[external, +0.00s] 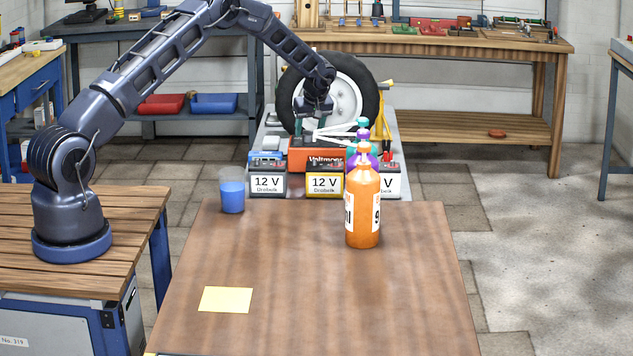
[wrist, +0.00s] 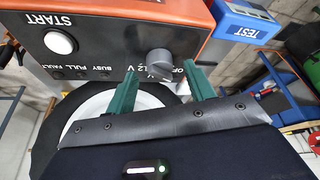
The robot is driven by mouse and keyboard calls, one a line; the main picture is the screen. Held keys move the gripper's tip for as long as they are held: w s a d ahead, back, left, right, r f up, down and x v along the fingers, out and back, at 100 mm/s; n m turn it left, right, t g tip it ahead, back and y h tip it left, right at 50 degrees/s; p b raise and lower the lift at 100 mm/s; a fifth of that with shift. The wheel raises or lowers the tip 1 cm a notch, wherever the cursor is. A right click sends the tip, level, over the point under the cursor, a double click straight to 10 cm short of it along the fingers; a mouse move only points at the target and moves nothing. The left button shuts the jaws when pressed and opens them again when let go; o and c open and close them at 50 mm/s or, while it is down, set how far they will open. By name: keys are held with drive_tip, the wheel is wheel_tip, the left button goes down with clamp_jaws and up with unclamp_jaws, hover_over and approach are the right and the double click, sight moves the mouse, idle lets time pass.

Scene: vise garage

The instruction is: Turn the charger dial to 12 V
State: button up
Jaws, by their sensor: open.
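The charger (external: 315,160) is a red-orange box marked "Voltmoer" behind the batteries in the external view. In the wrist view its dark panel (wrist: 100,48) fills the upper left. The charger dial (wrist: 159,62) is a round grey knob. Labels "OFF" and "12 V" are printed beside it; I cannot tell which one it points to. My gripper (wrist: 162,76) is open, with its teal fingertips on either side of the dial and close to it; contact is not clear. In the external view my gripper (external: 314,122) hangs above and behind the charger, partly hidden.
A white START button (wrist: 59,42) is on the same panel. A blue TEST box (wrist: 243,25) stands beside the charger. Batteries (external: 267,184) (external: 325,184) and an orange bottle (external: 362,208) stand in front. A wheel (external: 290,95) is behind. The brown table (external: 300,290) is mostly clear.

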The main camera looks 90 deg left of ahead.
drive_tip(key=shift+x, duration=0.8)
drive_tip(key=c, duration=1)
drive_tip(key=shift+o, duration=0.2)
